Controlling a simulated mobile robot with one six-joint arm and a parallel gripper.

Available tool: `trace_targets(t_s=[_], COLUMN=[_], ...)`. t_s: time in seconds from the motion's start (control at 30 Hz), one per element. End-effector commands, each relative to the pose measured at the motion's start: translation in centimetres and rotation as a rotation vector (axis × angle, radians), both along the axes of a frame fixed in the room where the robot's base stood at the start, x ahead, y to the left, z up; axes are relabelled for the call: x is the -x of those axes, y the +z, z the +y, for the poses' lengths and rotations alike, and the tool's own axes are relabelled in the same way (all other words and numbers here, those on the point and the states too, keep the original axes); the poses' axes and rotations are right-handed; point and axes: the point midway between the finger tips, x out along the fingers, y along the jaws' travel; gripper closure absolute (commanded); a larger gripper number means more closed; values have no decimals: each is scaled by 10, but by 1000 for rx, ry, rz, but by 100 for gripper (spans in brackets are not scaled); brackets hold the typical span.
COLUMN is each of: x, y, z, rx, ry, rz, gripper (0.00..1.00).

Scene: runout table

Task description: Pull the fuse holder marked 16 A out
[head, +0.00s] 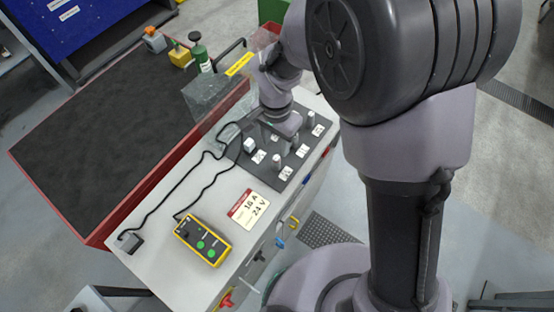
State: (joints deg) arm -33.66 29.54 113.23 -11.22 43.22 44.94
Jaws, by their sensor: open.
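A dark fuse panel (290,167) lies on the grey worktop and bears several upright pale fuse holders. One fuse holder (249,145) is at the left, one (276,160) at the near side, one (301,138) at the right and one (311,117) at the far right. White labels lie beside them, too small to read, so I cannot tell which is marked 16 A. My gripper (284,132) is over the panel among the holders, open. Its fingertips are hard to make out, and it hides part of the panel.
A card reading 16 A 24 V (249,209) lies on the worktop (185,185). A yellow tester (203,241) with a black cable lies nearer. A clear guard (208,98) stands behind the panel. A dark mat table (100,130) with a red rim is at the left.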

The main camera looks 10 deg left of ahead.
Motion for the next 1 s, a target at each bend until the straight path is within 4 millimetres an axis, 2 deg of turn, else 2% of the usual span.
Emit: trace_targets(t_s=[0.5, 0.63, 1.0], x=[0, 0, 0], y=[-76, -84, -82], z=[0, 0, 0], rx=[0, 0, 0], ry=[0, 0, 0], rz=[1, 1, 1], gripper=[56, 56, 56])
